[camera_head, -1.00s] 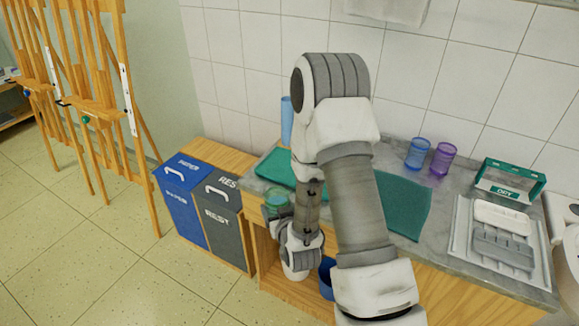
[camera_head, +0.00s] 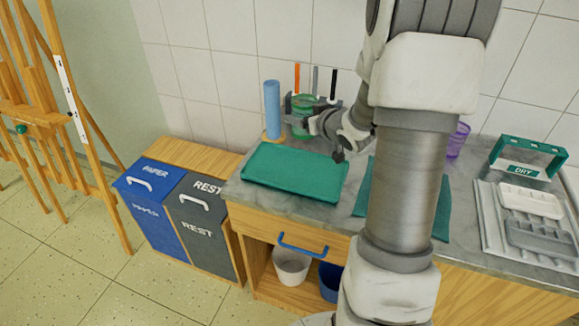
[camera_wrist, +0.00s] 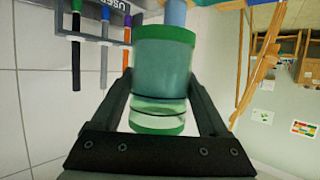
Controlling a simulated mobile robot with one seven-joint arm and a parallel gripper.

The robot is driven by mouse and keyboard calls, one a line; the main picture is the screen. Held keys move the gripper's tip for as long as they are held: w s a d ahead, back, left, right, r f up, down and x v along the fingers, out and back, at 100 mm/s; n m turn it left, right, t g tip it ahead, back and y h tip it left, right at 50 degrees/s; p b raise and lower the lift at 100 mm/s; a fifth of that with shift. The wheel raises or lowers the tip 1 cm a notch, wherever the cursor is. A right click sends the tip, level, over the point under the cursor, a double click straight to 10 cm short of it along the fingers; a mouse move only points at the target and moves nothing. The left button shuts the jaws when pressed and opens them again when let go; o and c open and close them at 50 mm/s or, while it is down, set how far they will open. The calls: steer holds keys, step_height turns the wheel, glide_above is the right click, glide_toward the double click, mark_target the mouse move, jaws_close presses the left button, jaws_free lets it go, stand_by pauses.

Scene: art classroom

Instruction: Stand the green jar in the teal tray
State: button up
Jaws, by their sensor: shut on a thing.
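The green jar (camera_head: 302,104) is see-through with green bands. My gripper (camera_head: 308,116) is shut on it and holds it roughly upright toward the back wall, behind the teal tray. In the wrist view the jar (camera_wrist: 162,72) sits between the two fingers of my gripper (camera_wrist: 160,90). The teal tray (camera_head: 294,172) lies flat and empty on the left end of the counter. My arm and gripper partly hide the jar, and its height above the counter is hard to tell.
A blue roll (camera_head: 272,108) stands left of the jar. Several brush handles (camera_wrist: 76,50) hang at a wall rack close by. A teal mat (camera_head: 440,212) lies right of the tray, partly behind my arm. A purple cup (camera_head: 457,140) and DRY rack (camera_head: 527,156) are farther right.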

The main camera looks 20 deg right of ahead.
steer(key=shift+w+d+r, duration=0.1)
steer(key=shift+d+r, duration=0.1)
steer(key=shift+d, duration=0.4)
steer(key=shift+w+d+r, duration=0.1)
steer(key=shift+d+r, duration=0.05)
steer(key=shift+d, duration=0.45)
steer(key=b, duration=0.4)
glide_above(272, 164)
step_height(272, 164, down, 7)
steer(key=shift+w+r, duration=0.1)
steer(key=shift+f+b, duration=0.7)
steer(key=shift+f, duration=1.25)
steer(key=shift+f, duration=0.15)
steer(key=shift+f+b, duration=0.1)
steer(key=shift+b, duration=0.2)
steer(key=o, duration=1.2)
steer(key=shift+o, duration=0.2)
